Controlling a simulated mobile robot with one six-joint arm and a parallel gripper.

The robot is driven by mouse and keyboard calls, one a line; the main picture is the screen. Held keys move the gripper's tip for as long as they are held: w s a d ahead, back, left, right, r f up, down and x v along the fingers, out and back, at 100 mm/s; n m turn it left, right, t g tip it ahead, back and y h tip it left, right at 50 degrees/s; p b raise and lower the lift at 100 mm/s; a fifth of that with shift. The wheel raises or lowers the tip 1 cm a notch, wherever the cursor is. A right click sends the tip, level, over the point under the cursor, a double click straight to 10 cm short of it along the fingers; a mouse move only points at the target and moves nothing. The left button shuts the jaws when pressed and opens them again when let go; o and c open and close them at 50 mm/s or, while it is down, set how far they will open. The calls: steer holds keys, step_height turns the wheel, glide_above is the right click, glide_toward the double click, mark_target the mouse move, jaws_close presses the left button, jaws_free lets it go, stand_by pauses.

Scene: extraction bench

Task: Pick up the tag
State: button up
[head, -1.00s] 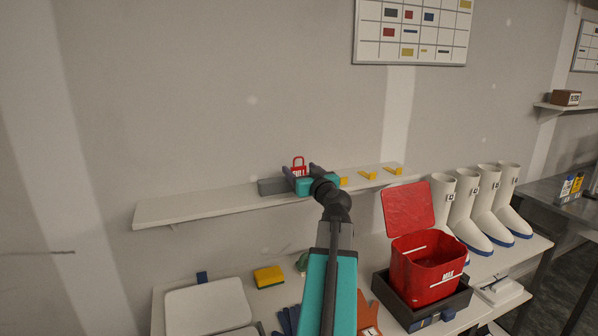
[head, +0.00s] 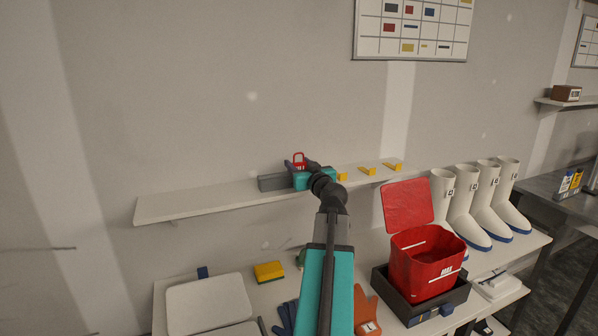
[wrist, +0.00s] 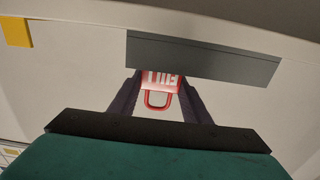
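The red-and-white tag (wrist: 160,80), with a red loop, sits between my gripper's two dark fingers in the wrist view. The fingers reach both its sides with no clear gap, so my gripper (wrist: 161,84) looks shut on it. In the head view the tag's red loop (head: 299,156) shows above my gripper (head: 301,168), over the wall shelf; the tag's lower part is mostly hidden. A grey block (wrist: 205,58) adjoins the tag in the wrist view. I cannot tell whether they touch.
The wall shelf (head: 190,205) carries the grey block (head: 273,183) and yellow hooks (head: 367,171). Below, a bench holds a red lidded bin (head: 428,270) in a dark tray, white boots (head: 465,205), a yellow sponge (head: 268,271), gloves and a white board (head: 208,308).

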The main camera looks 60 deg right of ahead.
steer(key=shift+c, duration=1.3)
steer(key=shift+r, duration=0.2)
step_height(320, 180, up, 8)
steer(key=shift+r+b, duration=0.2)
steer(key=shift+b, duration=0.95)
steer(key=shift+r, duration=0.6)
